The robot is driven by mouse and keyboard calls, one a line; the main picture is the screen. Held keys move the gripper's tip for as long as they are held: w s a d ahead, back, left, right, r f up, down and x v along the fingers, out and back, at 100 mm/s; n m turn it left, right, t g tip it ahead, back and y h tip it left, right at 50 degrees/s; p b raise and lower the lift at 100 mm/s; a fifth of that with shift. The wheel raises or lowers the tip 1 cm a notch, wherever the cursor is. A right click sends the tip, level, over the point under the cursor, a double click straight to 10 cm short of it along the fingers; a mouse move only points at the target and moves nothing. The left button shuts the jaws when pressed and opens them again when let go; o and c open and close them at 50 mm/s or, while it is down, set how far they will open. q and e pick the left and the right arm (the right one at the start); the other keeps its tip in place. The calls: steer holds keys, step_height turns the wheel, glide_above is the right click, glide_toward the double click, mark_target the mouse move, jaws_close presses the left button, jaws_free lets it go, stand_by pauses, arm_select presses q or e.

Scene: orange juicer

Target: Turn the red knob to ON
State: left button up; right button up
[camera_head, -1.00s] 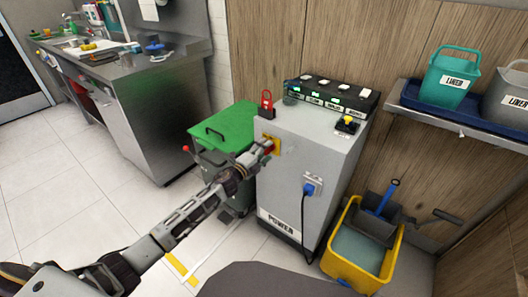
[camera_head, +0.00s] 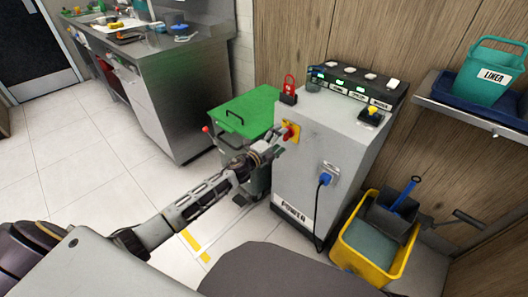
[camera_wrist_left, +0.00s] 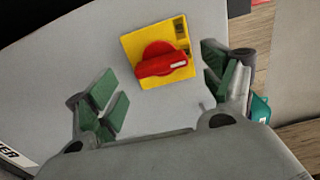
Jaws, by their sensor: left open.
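Dark marks on the plate's right side are too small to read. My left gripper (camera_head: 272,150) is in front of the knob, slightly below and left in the head view. Its green-padded fingers are open, one on each side of the knob, and appear apart from it. My right gripper is not in view.
A green-lidded bin (camera_head: 240,112) stands beside the cabinet, close behind my left arm. A red padlock (camera_head: 289,90) and a switch panel (camera_head: 352,84) are on the cabinet top. A blue plug (camera_head: 325,178) is on its front. A yellow mop bucket (camera_head: 370,250) stands at right.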

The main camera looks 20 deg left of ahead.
arm_select(q)
steer(key=v, duration=0.9)
steer(key=shift+s, duration=0.35)
steer(key=shift+a, duration=0.1)
stand_by(0.7)
